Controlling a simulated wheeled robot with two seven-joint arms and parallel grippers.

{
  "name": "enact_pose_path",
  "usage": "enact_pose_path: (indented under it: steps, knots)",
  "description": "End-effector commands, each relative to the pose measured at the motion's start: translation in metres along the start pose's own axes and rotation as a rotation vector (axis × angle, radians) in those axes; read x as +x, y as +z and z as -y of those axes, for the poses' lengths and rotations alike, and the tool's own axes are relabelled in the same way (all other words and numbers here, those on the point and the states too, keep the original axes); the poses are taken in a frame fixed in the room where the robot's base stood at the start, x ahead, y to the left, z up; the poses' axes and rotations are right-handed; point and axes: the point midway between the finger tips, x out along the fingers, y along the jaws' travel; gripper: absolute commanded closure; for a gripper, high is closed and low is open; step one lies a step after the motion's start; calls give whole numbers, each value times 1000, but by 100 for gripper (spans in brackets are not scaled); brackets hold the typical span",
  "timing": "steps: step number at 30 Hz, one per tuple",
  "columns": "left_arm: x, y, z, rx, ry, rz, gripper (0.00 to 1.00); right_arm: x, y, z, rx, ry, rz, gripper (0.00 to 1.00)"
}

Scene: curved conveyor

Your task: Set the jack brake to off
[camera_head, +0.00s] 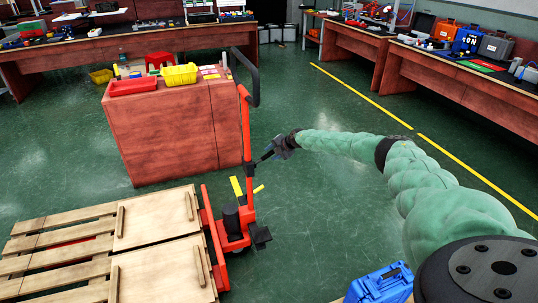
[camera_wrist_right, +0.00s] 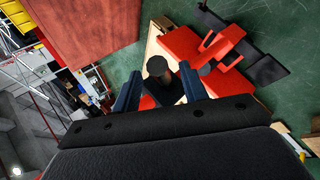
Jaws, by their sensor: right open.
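The red pallet jack (camera_head: 233,228) stands at the wooden pallet (camera_head: 150,226), with its red handle post (camera_head: 246,130) upright and a black loop handle on top. Low on it are a black cylinder (camera_head: 231,217), a yellow lever (camera_head: 237,187) and a black pedal-like part (camera_head: 260,236). I cannot tell which part is the brake or how it is set. My right gripper (camera_head: 264,156) is close to the post's right side. In the right wrist view its open fingers (camera_wrist_right: 160,88) frame the black cylinder (camera_wrist_right: 157,68), with red jack parts (camera_wrist_right: 222,45) beyond. My left gripper is not in view.
A reddish-brown cabinet (camera_head: 160,130) with a red tray and yellow basket on top stands behind the jack. A blue case (camera_head: 380,285) is at the bottom right. Workbenches line the back and right. Green floor is clear right of the jack.

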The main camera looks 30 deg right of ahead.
Motion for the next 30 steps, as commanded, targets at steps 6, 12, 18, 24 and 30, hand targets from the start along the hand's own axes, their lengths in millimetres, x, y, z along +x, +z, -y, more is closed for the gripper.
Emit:
enact_pose_path:
  steps: [6, 12, 18, 24, 30]
  knots:
    - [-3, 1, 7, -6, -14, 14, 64, -23, 0, 0, 0, 1, -1, 57]
    - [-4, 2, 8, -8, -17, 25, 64, -32, -1, 0, -1, 0, -1, 57]
    - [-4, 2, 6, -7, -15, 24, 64, -32, -1, 0, 0, 0, -1, 57]
    - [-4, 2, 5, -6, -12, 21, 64, -32, -1, 0, 0, 0, -1, 57]
    - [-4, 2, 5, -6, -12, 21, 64, -32, -1, 1, 0, 0, -1, 57]
